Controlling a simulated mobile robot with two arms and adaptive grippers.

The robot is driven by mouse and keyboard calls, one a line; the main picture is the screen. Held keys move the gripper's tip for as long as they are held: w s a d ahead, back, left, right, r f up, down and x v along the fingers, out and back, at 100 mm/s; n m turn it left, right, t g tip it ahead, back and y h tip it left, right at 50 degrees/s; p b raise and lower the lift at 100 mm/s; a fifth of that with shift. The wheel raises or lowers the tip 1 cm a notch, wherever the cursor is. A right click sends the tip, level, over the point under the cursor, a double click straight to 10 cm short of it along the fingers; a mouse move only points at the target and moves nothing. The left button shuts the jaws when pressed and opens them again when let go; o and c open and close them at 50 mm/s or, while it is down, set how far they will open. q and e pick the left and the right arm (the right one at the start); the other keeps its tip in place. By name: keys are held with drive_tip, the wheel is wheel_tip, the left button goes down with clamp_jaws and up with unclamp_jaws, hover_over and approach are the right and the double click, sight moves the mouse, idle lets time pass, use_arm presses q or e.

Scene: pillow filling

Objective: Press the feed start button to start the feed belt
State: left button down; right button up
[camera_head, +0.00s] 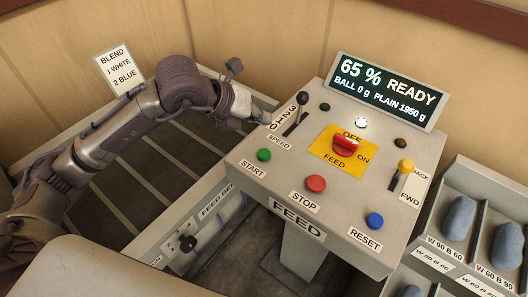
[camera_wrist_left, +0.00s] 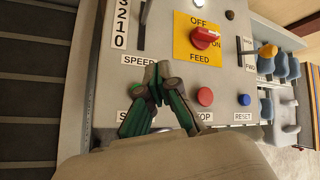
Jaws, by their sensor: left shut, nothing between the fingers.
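The green start button (camera_head: 264,155) is at the left of the control panel (camera_head: 300,190), above its START label. My left gripper (camera_head: 258,118) is shut and empty, above the panel's left side by the SPEED slider (camera_head: 296,121). It is apart from the start button in the head view. In the left wrist view the closed fingertips (camera_wrist_left: 156,84) are below the SPEED label and left of the red stop button (camera_wrist_left: 205,96). My right gripper is not in view.
A red FEED knob (camera_head: 345,143) on a yellow plate, a blue reset button (camera_head: 375,221) and a yellow-topped lever (camera_head: 406,166) are on the panel. A display (camera_head: 388,91) reads 65 % READY. A rack of blue-grey items (camera_head: 459,217) stands at right.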

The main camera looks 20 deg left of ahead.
sight(262, 154)
use_arm(q)
wheel_tip(262, 154, down, 8)
drive_tip(key=b, duration=0.5)
drive_tip(key=shift+f+b, duration=0.3)
drive_tip(key=shift+r, duration=0.1)
idle(0.6)
drive_tip(key=shift+f+b, duration=0.45)
drive_tip(key=shift+b, duration=0.1)
drive_tip(key=shift+f+b, duration=0.5)
drive_tip(key=shift+b, duration=0.1)
idle(0.9)
drive_tip(key=shift+r, duration=0.1)
drive_tip(key=shift+r+p, duration=0.5)
drive_tip(key=shift+r, duration=0.3)
